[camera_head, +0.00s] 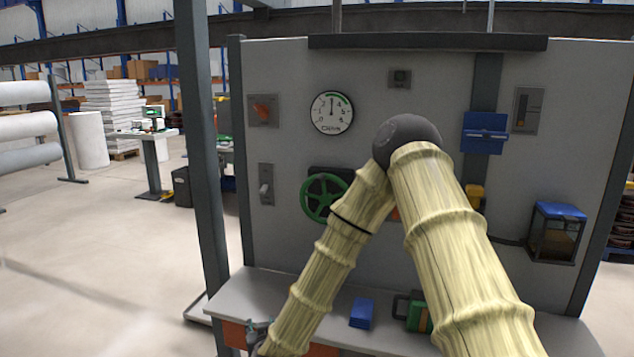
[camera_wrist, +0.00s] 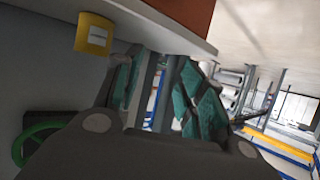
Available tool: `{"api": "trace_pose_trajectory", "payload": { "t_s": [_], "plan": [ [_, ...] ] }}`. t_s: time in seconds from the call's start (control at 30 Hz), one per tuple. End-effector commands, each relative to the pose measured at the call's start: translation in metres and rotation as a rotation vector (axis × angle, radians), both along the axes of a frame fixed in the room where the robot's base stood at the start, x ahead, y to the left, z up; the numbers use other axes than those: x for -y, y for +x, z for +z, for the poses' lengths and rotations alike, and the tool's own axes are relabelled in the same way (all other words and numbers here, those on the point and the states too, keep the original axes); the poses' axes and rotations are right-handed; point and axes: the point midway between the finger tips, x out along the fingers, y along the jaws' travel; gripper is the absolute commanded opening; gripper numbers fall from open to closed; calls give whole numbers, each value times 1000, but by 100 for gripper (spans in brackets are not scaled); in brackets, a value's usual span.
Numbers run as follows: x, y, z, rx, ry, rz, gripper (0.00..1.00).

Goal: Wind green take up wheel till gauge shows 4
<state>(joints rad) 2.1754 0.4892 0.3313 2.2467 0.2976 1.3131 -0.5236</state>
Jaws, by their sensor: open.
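The green take-up wheel (camera_head: 320,198) is mounted on the grey panel, its right part hidden behind my arm. Part of it also shows at the lower left of the wrist view (camera_wrist: 30,142). The round white gauge (camera_head: 332,112) hangs above the wheel; its needle points about straight up, between the 2 and the 4, and a green arc lies at its upper right. My gripper (camera_head: 258,334) is low at the left of the bench front, below and apart from the wheel. In the wrist view its teal-padded fingers (camera_wrist: 165,85) are apart with nothing between them.
The bench shelf (camera_head: 262,294) juts out under the panel, with a blue box (camera_head: 361,313) and a green case (camera_head: 417,312) on it. An orange switch (camera_head: 264,109) and a lever (camera_head: 265,186) sit left of the wheel. A grey post (camera_head: 205,160) stands left; open floor lies beyond.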

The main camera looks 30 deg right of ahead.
Motion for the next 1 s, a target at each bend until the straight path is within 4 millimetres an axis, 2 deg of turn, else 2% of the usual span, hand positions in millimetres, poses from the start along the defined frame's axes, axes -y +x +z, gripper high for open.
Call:
{"api": "trace_pose_trajectory", "payload": {
  "t_s": [0.03, 0.07, 0.1, 0.17, 0.2, 0.3, 0.43, 0.53, 0.63, 0.77, 1.0],
  "plan": [
    [16, 19, 43, 74, -11, -55, 40],
    [25, 27, 65, 112, -22, -89, 40],
    [38, 37, 97, 161, -37, -134, 40],
    [59, 47, 142, 228, -56, -206, 40],
    [72, 51, 172, 267, -67, -255, 40],
    [104, 54, 236, 343, -90, -370, 40],
    [135, 48, 295, 401, -104, -486, 40],
    [151, 43, 322, 420, -109, -545, 40],
    [159, 40, 334, 429, -111, -573, 40],
    [166, 43, 338, 429, -113, -581, 40],
    [193, 66, 338, 429, -112, -582, 40]
  ]
}}
